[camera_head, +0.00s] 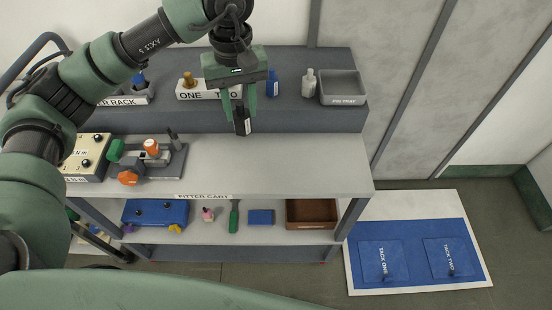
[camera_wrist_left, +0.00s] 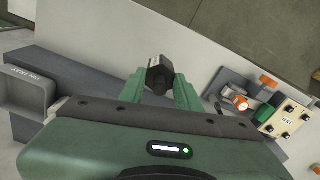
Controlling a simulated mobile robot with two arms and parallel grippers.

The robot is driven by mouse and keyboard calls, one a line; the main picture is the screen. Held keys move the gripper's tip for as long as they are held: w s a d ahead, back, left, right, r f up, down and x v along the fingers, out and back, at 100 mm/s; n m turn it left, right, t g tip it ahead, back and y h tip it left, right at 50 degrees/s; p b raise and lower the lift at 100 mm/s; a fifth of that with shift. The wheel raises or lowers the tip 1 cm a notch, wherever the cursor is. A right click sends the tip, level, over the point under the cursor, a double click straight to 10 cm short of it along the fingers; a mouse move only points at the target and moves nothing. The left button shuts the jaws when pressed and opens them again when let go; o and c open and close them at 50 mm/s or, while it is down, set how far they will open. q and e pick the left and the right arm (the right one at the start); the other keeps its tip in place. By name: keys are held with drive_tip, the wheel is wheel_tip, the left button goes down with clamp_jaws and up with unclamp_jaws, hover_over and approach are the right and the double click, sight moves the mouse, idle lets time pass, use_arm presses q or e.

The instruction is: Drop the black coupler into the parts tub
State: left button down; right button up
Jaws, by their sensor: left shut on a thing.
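My left gripper (camera_head: 240,98) is shut on the black coupler (camera_head: 242,124), a small dark piece with a pale mark on its side. It holds the coupler over the front of the cart's raised back shelf. In the left wrist view the coupler (camera_wrist_left: 158,72) sits between the green fingertips (camera_wrist_left: 160,82). A brown open-topped box (camera_head: 311,228) stands at the right end of the lower shelf; it may be the parts tub, but I see no label on it. My right gripper is not in view.
A grey labelled tray (camera_head: 343,99), a white bottle (camera_head: 309,84) and a blue bottle (camera_head: 272,86) stand on the raised shelf. A fixture with orange knobs (camera_head: 152,148) and a cream control box (camera_head: 86,160) are at left. The worktop's right half (camera_head: 300,165) is clear.

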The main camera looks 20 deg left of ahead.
use_arm(q)
drive_tip(key=w+r+n, duration=0.2)
drive_tip(key=w+n, duration=0.1)
drive_tip(key=w, duration=0.1)
drive_tip(key=p, duration=0.2)
hover_over(254, 162)
wheel_tip(254, 162, down, 15)
wheel_tip(254, 162, down, 4)
drive_tip(key=shift+f+p, duration=0.1)
drive_tip(key=shift+p, duration=0.5)
drive_tip(key=shift+f, duration=0.1)
drive_tip(key=shift+f+b, duration=0.15)
drive_tip(key=shift+b, duration=0.15)
drive_tip(key=c, duration=1)
unclamp_jaws()
